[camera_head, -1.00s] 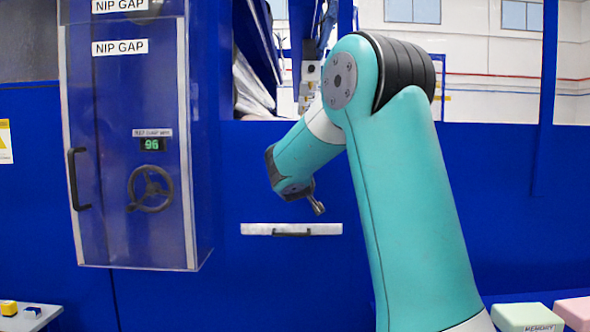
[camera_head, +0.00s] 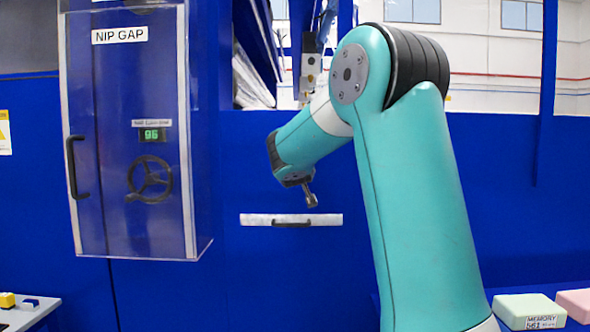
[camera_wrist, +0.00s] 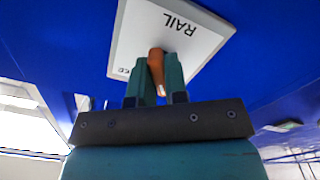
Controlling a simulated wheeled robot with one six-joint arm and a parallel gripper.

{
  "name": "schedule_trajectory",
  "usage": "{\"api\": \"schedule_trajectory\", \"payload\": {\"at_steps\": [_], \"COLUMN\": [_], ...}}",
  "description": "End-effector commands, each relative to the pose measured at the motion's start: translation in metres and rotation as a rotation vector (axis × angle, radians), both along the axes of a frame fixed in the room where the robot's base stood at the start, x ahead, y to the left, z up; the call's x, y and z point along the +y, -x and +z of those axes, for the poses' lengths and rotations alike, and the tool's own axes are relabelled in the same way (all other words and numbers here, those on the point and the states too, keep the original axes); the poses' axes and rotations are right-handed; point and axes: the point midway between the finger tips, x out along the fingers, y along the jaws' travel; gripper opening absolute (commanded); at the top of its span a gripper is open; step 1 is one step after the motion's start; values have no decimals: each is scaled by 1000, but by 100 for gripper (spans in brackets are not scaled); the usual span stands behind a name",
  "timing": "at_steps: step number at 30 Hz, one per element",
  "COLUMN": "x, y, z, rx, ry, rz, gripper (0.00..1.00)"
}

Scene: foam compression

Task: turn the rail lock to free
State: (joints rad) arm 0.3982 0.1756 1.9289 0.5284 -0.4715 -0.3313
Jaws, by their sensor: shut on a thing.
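The rail lock's lever (camera_wrist: 157,76), an orange-brown bar with a pale tip, stands out from a light grey plate (camera_wrist: 140,30) in the wrist view. The plate reads RAIL, upside down here; letters like EE show by its lower left edge, partly cut by a finger. My gripper (camera_wrist: 157,62) has its two teal fingers closed on the lever, one on each side. The lever's root and the rest of the plate's lettering are hidden behind the fingers. In the head view the lock plate cannot be made out, and the fingers are not clear.
A clear-fronted cabinet (camera_head: 85,215) marked NIP GAP, with a handwheel (camera_head: 149,181) and a green readout (camera_head: 152,135), stands at the left. A white panel with a dark handle (camera_head: 292,222) is on the blue wall (camera_head: 262,285). Foam blocks (camera_head: 529,308) lie at lower right.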

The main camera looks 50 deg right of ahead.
Motion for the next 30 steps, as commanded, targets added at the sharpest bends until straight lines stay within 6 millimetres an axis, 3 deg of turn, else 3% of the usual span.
{"api": "schedule_trajectory", "payload": {"at_steps": [3, 30], "x": [0, 0], "y": [0, 0], "z": [-7, -6], "rx": [-82, -730], "ry": [-65, -622], "rz": [0, -1], "gripper": [0, 0]}}
